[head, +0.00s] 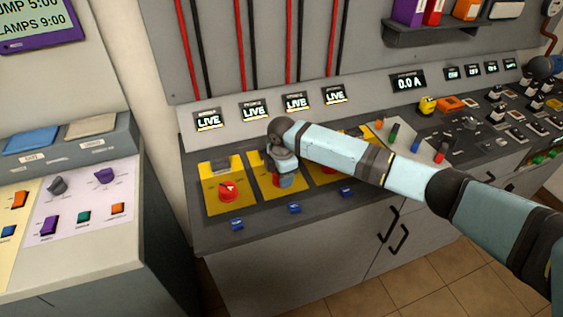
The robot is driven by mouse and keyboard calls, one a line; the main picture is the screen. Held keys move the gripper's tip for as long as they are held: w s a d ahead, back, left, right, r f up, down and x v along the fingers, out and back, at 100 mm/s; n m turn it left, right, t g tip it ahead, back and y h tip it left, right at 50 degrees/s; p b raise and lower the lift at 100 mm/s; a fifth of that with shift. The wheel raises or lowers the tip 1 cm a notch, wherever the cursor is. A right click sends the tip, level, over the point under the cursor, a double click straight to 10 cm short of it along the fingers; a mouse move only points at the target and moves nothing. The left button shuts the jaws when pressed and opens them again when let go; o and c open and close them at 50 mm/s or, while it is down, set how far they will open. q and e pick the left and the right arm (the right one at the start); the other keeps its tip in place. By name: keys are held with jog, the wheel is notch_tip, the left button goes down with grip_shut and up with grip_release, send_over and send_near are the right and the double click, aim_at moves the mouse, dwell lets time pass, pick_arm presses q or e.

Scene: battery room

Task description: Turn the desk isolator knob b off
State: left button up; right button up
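The isolator desk has a row of yellow plates with red knobs, below small displays that read LIVE. The leftmost red knob (229,190) sits uncovered on its yellow plate (217,204). My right arm comes in from the right, and its gripper (284,178) points down over the second plate (264,185), at that plate's knob. The gripper covers most of this knob, likely knob b; its label is not readable. The second display (254,111) reads LIVE. Whether the fingers are closed on the knob cannot be seen. My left gripper is not in view.
My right forearm hides much of the plates further right. Blue tags (294,208) line the desk's front edge. A yellow object (427,105) and several switches stand at the right. Another console (82,215) with knobs and switches stands at the left. A shelf (440,30) hangs above.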

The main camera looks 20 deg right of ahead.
jog(key=shift+r+m+p, duration=0.35)
jog(key=shift+m+p, duration=0.65)
jog(key=shift+p, duration=0.2)
jog(key=m+p, duration=0.6)
jog(key=p, duration=0.1)
jog(key=shift+a+f, duration=0.1)
jog(key=m+p, duration=0.1)
jog(key=m, duration=0.1)
jog(key=shift+f+m+p, duration=0.1)
jog(key=shift+m+p, duration=0.2)
jog(key=shift+p, duration=0.05)
jog(key=shift+f+m+p, duration=0.15)
jog(key=shift+m+p, duration=0.5)
jog(key=shift+m, duration=0.25)
jog(key=o, duration=0.7)
jog(key=shift+o, duration=1.1)
